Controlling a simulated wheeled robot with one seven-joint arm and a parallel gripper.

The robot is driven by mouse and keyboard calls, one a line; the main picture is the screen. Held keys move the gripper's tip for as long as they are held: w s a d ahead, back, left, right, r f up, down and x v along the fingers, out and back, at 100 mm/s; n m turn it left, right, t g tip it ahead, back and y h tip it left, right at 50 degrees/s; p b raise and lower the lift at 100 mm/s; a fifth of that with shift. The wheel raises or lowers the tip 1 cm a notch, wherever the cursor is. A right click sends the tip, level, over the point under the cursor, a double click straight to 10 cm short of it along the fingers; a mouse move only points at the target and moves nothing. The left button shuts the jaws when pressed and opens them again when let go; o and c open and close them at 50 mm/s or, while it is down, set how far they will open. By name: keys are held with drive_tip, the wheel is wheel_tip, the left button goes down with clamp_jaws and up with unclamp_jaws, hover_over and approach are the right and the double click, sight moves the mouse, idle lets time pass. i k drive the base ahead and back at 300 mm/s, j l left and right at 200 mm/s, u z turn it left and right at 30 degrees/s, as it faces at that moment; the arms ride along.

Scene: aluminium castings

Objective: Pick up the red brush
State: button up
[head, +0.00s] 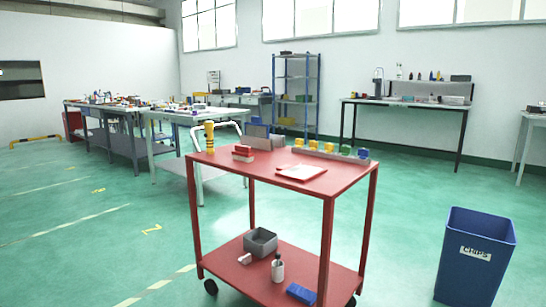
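A red cart (222,162) stands in the middle of the head view. A small red block-shaped thing with a pale lower part, which looks like the red brush (243,152), lies on the cart's top near its left side. It is small in the picture, so its bristles are not clear. My gripper is not in view.
The lower shelf holds a grey bin (260,242). A blue chips bin (476,258) stands right. Green floor is clear left.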

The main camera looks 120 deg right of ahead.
sight(241, 152)
drive_tip(key=z, duration=4.15)
